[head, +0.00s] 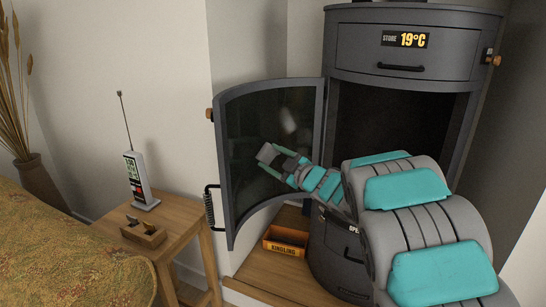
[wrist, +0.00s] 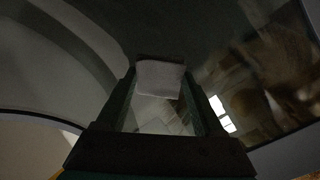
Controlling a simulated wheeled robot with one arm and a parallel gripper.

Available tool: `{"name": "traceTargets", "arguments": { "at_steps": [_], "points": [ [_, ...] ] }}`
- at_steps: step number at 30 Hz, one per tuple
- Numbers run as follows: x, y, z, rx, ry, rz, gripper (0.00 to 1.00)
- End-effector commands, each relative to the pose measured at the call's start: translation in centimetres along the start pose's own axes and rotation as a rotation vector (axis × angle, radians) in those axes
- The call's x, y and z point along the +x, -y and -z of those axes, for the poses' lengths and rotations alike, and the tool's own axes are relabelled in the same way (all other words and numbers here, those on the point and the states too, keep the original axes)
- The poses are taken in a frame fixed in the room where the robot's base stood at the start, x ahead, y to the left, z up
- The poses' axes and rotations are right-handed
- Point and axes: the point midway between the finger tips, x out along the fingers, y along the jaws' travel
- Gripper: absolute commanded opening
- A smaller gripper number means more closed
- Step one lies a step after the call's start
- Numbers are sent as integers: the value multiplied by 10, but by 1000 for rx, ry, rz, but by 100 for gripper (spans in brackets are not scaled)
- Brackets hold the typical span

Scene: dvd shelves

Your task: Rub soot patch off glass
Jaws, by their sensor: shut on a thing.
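The stove door (head: 226,170) stands swung open to the left, with a curved dark glass pane (head: 245,115) in a grey frame. My gripper (head: 272,162) is at the inner face of the glass, around its middle. It is shut on a pale grey pad, which shows between the fingers in the wrist view (wrist: 160,77). The pad is at or very near the glass; I cannot tell whether it touches. A pale blurred spot (head: 288,120) shows on the pane above my gripper. I cannot make out a clear soot edge on the dark glass.
The grey stove (head: 400,55) stands behind my arm, its firebox dark and open. A box marked KINDLING (head: 285,242) sits on the wooden hearth below the door.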

Motion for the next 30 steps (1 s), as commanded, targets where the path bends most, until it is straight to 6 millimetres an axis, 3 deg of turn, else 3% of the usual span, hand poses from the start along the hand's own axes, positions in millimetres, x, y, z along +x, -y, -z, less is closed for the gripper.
{"name": "traceTargets", "arguments": {
  "at_steps": [12, 30],
  "points": [
    [-1, 28, -27, 1, 5, 13, 17],
    [-4, 49, -51, 2, 4, 8, 17]
  ]
}}
